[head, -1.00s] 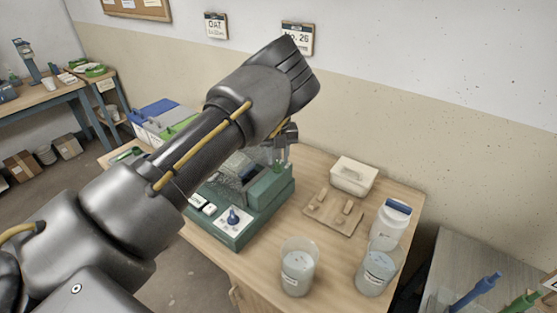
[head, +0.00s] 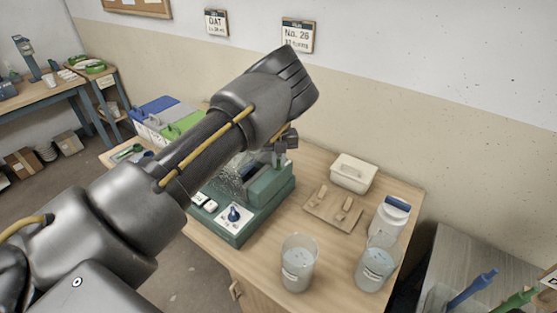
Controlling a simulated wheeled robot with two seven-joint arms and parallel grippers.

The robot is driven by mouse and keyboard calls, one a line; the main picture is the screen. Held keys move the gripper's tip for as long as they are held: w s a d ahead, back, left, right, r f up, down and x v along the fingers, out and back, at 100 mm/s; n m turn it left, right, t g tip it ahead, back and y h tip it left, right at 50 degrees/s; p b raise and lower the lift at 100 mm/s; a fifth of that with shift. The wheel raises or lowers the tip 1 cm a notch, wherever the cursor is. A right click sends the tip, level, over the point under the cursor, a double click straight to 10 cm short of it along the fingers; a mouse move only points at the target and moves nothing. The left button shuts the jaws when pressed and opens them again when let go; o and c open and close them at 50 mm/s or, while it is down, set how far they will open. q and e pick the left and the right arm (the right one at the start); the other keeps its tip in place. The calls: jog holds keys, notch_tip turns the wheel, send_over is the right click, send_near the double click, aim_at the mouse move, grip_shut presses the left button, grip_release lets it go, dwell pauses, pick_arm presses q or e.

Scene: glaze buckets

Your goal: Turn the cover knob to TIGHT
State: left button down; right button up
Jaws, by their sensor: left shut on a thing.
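The green machine (head: 262,197) stands on the wooden table, with a clear cover (head: 238,172) partly hidden behind my left forearm. A white panel with a blue switch knob (head: 234,214) is on its front left corner. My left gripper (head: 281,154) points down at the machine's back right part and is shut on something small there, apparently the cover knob. The fingers and my wrist hide that knob, so its marking and its angle cannot be read. My right gripper is not in view.
To the machine's right are a wooden board (head: 333,210) with small pieces, a lidded white box (head: 353,173), a white jar (head: 390,218) with a blue lid and two clear beakers (head: 298,265). Blue and green bins (head: 160,115) stand at the back left.

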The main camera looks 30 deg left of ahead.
pick_arm(q)
jog(key=m, duration=0.4)
jog(key=shift+s+a+p, duration=0.1)
jog(key=shift+a+p, duration=0.15)
jog(key=shift+p, duration=0.1)
jog(key=shift+a+r+m, duration=0.1)
jog(key=shift+a+m, duration=0.05)
jog(key=shift+m, duration=1.05)
jog(key=shift+a+m, duration=0.1)
jog(key=shift+m, duration=1.1)
jog(key=c, duration=1.6)
grip_release()
jog(key=shift+o, duration=0.8)
jog(key=shift+d, duration=0.15)
